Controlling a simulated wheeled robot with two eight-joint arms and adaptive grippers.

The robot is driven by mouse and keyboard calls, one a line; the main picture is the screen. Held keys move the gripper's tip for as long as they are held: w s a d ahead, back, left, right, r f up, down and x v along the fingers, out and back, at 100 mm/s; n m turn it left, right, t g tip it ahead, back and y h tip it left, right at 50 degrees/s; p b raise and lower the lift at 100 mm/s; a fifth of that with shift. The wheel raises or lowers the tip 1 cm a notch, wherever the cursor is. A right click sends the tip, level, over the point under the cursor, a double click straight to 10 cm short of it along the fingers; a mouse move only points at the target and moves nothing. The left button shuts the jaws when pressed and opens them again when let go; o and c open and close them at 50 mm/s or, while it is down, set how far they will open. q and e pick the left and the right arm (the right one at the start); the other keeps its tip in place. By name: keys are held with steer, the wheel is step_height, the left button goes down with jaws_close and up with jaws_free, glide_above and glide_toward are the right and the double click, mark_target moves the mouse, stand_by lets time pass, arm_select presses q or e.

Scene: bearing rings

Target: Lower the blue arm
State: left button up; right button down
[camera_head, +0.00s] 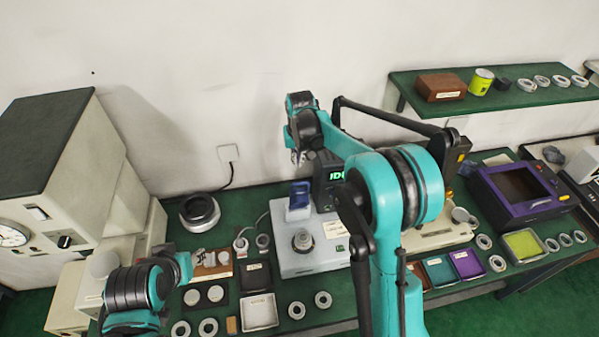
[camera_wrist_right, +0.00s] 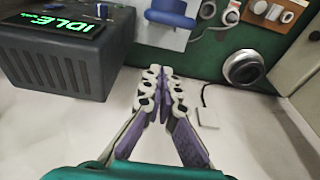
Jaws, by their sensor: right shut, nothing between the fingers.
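The blue arm (camera_head: 299,199) stands raised over the back of a pale machine (camera_head: 290,262) in the middle of the bench. In the right wrist view the blue arm (camera_wrist_right: 172,14) is at the top edge and partly cut off. My right gripper (camera_head: 297,157) is above and behind it, apart from it. Its fingers (camera_wrist_right: 164,78) are shut and empty in the wrist view. My left arm is at the lower left, with its gripper end (camera_head: 184,266) over the bench; its fingers cannot be made out.
A dark box with a green IDLE display (camera_wrist_right: 62,50) stands beside the machine. Several rings (camera_head: 296,310) and small trays (camera_head: 259,312) lie on the bench front. A large beige machine (camera_head: 60,180) is at left. A shelf (camera_head: 490,100) is at upper right.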

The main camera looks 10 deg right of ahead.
mark_target(300, 189)
steer(key=s+f, duration=0.1)
steer(key=s, duration=0.1)
steer(key=s+f+p, duration=0.1)
steer(key=shift+s+f, duration=0.15)
steer(key=shift+s, duration=0.2)
steer(key=shift+f, duration=0.1)
steer(key=shift+w, duration=0.1)
